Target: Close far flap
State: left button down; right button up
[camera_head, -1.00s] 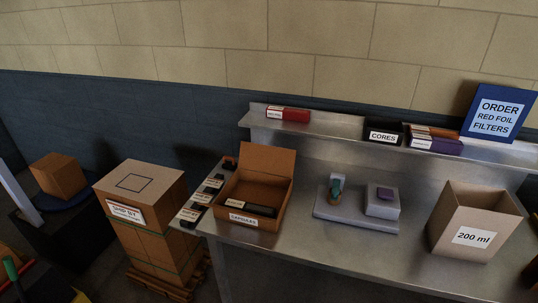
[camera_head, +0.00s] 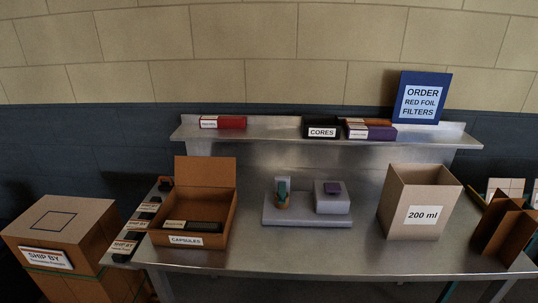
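The open brown carton marked CAPSULES (camera_head: 181,241) stands at the bench's left, its back panel (camera_head: 205,172) raised upright. A dark item and a pale item lie inside it. The brown box marked 200 ml (camera_head: 408,231) stands open-topped at the bench's right; no raised flap shows on it. Upright brown panels (camera_head: 502,232) stand at the right edge; I cannot tell whether they are flaps of a carton. Neither of my grippers is in view. Which flap is the far flap is not clear from this view.
A grey fixture (camera_head: 306,214) sits mid-bench. The back shelf (camera_head: 265,135) bears a red box (camera_head: 223,122), the CORES box (camera_head: 321,130) and the blue order sign (camera_head: 419,97). The SHIP BY box (camera_head: 58,226) stands left. The front of the steel bench (camera_head: 310,258) is clear.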

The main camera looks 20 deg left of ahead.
aim_at(211, 171)
jog(key=j+z, duration=1.2)
jog(key=k+j, duration=0.05)
jog(key=j, duration=0.05)
